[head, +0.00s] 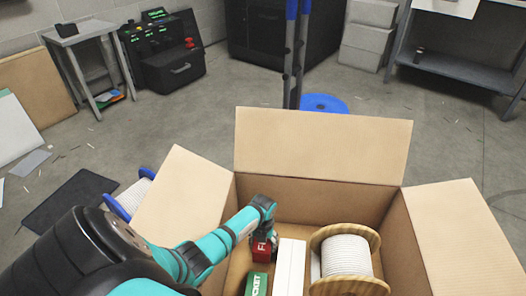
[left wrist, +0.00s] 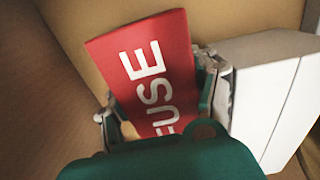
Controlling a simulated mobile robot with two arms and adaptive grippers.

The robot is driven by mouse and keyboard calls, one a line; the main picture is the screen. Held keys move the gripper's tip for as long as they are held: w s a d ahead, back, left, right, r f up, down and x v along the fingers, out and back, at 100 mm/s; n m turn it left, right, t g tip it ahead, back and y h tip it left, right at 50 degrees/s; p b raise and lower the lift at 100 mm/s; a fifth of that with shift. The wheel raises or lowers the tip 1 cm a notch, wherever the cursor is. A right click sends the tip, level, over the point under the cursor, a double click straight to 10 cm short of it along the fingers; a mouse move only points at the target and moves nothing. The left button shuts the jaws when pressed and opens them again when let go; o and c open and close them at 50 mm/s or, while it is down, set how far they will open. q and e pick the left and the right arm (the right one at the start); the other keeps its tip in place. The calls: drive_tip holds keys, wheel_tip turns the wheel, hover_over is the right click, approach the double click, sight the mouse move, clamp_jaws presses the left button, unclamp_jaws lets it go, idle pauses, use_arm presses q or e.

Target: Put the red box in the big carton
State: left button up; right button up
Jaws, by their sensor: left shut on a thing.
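The red box (head: 262,247) with white "FUSE" lettering is inside the big carton (head: 322,145), near its left wall. It fills the middle of the left wrist view (left wrist: 152,72). My left gripper (head: 262,232) reaches down into the carton over the left flap and is shut on the red box. In the left wrist view its fingers (left wrist: 160,98) sit on both sides of the box. The lower end of the box is hidden, so I cannot tell whether it touches the carton floor. My right gripper is not in view.
In the carton, a white box (head: 290,267) stands just right of the red box, a green box (head: 257,284) is nearer me, and a cable spool (head: 346,258) is at right. Open flaps spread outward. A blue-rimmed spool (head: 133,196) is outside at left.

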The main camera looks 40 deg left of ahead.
use_arm(q)
drive_tip(key=shift+r, duration=0.1)
drive_tip(key=o, duration=0.9)
drive_tip(key=shift+f, duration=0.2)
drive_tip(key=shift+o, duration=1)
